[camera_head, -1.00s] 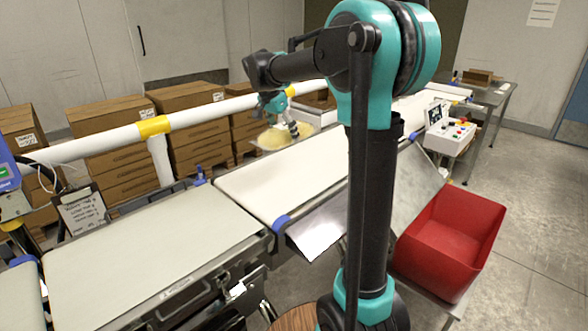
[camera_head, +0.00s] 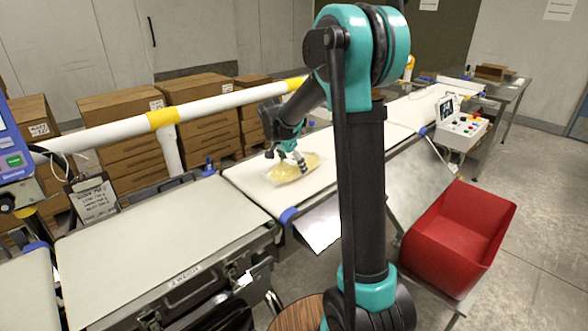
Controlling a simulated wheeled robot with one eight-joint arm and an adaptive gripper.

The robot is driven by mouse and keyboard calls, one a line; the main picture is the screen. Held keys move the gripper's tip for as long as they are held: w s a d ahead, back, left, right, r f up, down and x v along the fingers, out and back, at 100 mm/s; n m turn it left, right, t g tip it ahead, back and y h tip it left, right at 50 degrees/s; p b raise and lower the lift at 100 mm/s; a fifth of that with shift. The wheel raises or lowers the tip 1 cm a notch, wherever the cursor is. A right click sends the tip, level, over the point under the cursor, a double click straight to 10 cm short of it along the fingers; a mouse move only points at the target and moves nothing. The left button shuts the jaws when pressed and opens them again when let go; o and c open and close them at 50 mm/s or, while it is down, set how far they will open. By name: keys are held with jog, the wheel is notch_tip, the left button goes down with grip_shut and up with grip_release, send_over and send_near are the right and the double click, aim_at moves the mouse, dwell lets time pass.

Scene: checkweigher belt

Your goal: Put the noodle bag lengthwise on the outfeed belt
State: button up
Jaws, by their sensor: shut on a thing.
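The noodle bag (camera_head: 288,172) is a clear bag with pale yellow contents. It is at the white outfeed belt (camera_head: 250,193), near the belt's left half, with its long side running roughly along the belt. My gripper (camera_head: 297,163) is shut on the noodle bag from above. I cannot tell whether the bag touches the belt or hangs just above it. The fingertips are small in this view and partly hidden by the bag.
The grey weighing belt (camera_head: 165,240) lies to the left of the outfeed belt. A white pipe rail with yellow bands (camera_head: 230,107) runs behind. A red bin (camera_head: 455,240) stands at front right, and a control box (camera_head: 462,129) sits beyond it. Stacked cartons (camera_head: 205,115) stand at the back.

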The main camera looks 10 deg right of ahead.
jog(key=shift+f, duration=0.55)
jog(key=o, duration=1.6)
jog(key=shift+f, duration=0.1)
jog(key=shift+o, duration=0.2)
